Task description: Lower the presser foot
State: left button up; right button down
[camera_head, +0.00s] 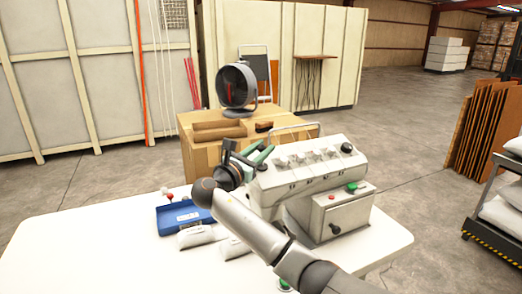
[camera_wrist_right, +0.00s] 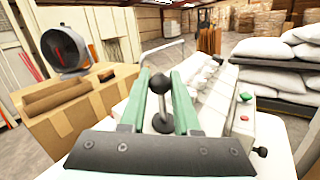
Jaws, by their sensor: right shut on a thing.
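The white machine (camera_head: 310,165) stands on the white table. The presser foot itself cannot be made out. A lever with a black ball knob (camera_wrist_right: 160,83) rises from a round base in the right wrist view. My right gripper (camera_head: 258,156) reaches the left end of the machine; its green fingers also show in the wrist view. The fingers are shut on the knob, one on each side. The lever is hidden behind the gripper in the head view. My left gripper is in neither view.
The machine's control box (camera_head: 335,213) carries a green button, a red button and a black knob. A blue tray (camera_head: 172,223) and small white bags (camera_head: 195,236) lie on the table (camera_head: 80,262). A cardboard box (camera_head: 200,150) with a fan (camera_head: 237,87) stands behind.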

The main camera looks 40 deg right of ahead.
jog(key=shift+s+a+f+m+h+b, duration=0.2)
jog(key=shift+s+m+h+b, duration=0.25)
jog(key=shift+m+b, duration=0.35)
jog(key=m+h+b, duration=0.1)
jog(key=m+b, duration=0.1)
jog(key=s+m+g+h+b, duration=0.1)
jog(key=m+b, duration=0.1)
jog(key=s+f+m+g+h+b, duration=0.1)
jog(key=m+b, duration=0.1)
jog(key=b, duration=0.1)
jog(key=shift+a, duration=0.3)
jog(key=shift+s+m+g+b, duration=0.1)
jog(key=shift+m+g+b, duration=0.2)
jog(key=shift+m+b, duration=0.25)
jog(key=shift+m+h, duration=0.25)
jog(key=shift+r, duration=0.1)
jog(key=c, duration=0.7)
grip_release()
jog(key=shift+o, duration=0.2)
jog(key=shift+s+a, duration=0.1)
jog(key=shift+a, duration=0.05)
